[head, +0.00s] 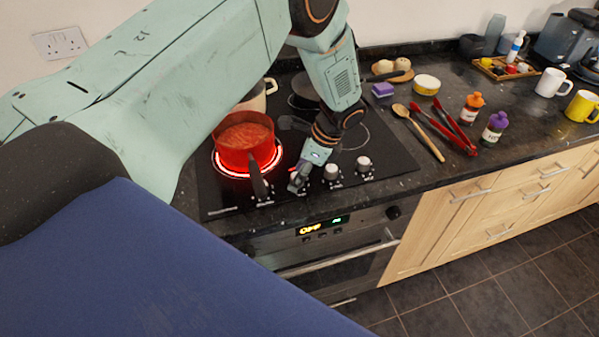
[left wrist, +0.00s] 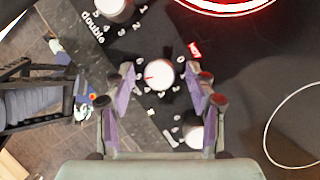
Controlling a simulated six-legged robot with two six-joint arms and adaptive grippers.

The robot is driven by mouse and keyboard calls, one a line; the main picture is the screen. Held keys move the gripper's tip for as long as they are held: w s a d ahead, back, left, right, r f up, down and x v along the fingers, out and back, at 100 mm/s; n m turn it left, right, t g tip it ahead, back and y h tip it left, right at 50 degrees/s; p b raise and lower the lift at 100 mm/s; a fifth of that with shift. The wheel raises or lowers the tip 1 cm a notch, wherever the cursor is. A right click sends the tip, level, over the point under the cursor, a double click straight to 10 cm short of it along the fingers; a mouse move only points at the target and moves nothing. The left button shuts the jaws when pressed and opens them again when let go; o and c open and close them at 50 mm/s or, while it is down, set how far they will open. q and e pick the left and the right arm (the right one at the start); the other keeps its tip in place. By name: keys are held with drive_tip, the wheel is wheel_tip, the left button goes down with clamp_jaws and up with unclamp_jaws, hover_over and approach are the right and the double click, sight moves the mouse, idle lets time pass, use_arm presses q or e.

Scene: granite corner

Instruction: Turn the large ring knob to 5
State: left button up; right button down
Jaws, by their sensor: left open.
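A row of white knobs with printed numbers runs along the front of the black hob (head: 395,172). My left gripper (head: 297,184) is open above this row and hides one knob in the head view. In the left wrist view that knob (left wrist: 159,74) shows between the two spread fingers (left wrist: 160,60), apart from both, with a red pointer line towards the left. A knob marked "double" (left wrist: 110,8) is cut off at the top, and another knob (left wrist: 195,134) is partly behind a finger. I cannot tell which is the large ring knob. My right gripper is not in view.
A red saucepan (head: 243,146) stands on a glowing ring, its dark handle reaching towards the knobs close to my gripper. A wooden spoon (head: 425,140), red tongs (head: 455,132) and two bottles lie or stand right of the hob. The oven (head: 325,238) is below.

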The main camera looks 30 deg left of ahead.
use_arm(q)
drive_tip(key=v, duration=1.2)
idle(0.4)
